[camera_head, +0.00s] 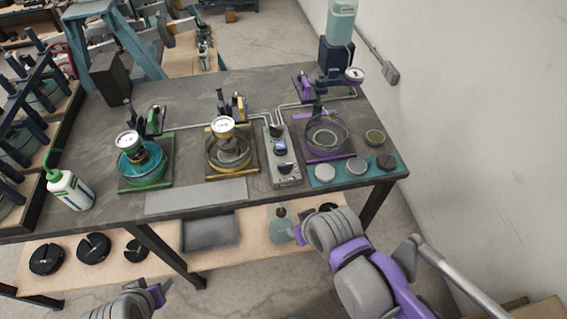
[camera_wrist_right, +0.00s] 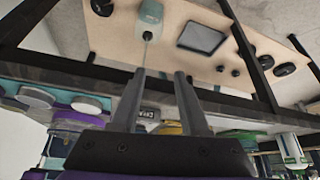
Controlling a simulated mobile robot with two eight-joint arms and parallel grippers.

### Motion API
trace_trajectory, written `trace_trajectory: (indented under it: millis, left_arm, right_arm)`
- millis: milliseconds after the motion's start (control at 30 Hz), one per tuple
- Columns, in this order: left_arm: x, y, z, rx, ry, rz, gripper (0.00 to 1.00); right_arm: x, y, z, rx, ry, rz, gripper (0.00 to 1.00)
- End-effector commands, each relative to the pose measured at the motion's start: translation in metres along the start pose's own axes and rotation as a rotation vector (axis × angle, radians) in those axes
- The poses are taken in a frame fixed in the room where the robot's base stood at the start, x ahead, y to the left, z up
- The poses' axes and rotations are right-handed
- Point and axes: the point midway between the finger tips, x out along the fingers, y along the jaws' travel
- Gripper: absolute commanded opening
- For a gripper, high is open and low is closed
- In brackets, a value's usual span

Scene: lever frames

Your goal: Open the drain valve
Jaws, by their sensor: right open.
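No part is clearly marked as the drain valve. A grey control box (camera_head: 293,181) with dark knobs and a small blue dial stands on the bench between the yellow and purple stations. The purple station (camera_head: 325,139) has a round glass-like vessel, a purple lever and pipes behind it. My right gripper (camera_head: 297,235) is before the bench's front edge, below the control box. In the right wrist view its two grey fingers (camera_wrist_right: 160,74) are apart with nothing between them. My left gripper (camera_head: 157,293) is at the bottom left, mostly cut off; its jaws cannot be made out.
Green (camera_head: 143,163) and yellow (camera_head: 230,150) stations with gauges stand to the left. A squeeze bottle (camera_head: 70,189) is at the left front. A teal mat (camera_head: 334,181) holds round pieces. The lower shelf (camera_head: 255,222) bears a tray and a bottle. A wall (camera_head: 470,130) is on the right.

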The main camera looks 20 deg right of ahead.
Motion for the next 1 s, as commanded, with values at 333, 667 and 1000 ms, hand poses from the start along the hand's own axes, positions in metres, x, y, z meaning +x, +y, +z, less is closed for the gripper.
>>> trace_trajectory:
  millis: [333,667,1000]
  left_arm:
    - [0.0,0.0,0.0,0.0,0.0,0.0,0.5]
    - [-0.013,0.0,-0.013,0.0,0.011,0.0,0.5]
    - [-0.025,0.0,-0.027,0.0,0.024,0.0,0.5]
  right_arm:
    - [-0.001,0.0,-0.002,-0.008,-0.003,0.0,0.45]
    - [-0.039,0.012,-0.104,-0.537,-0.191,-0.042,0.45]
    - [-0.062,0.032,-0.207,-1.199,-0.379,-0.261,0.45]
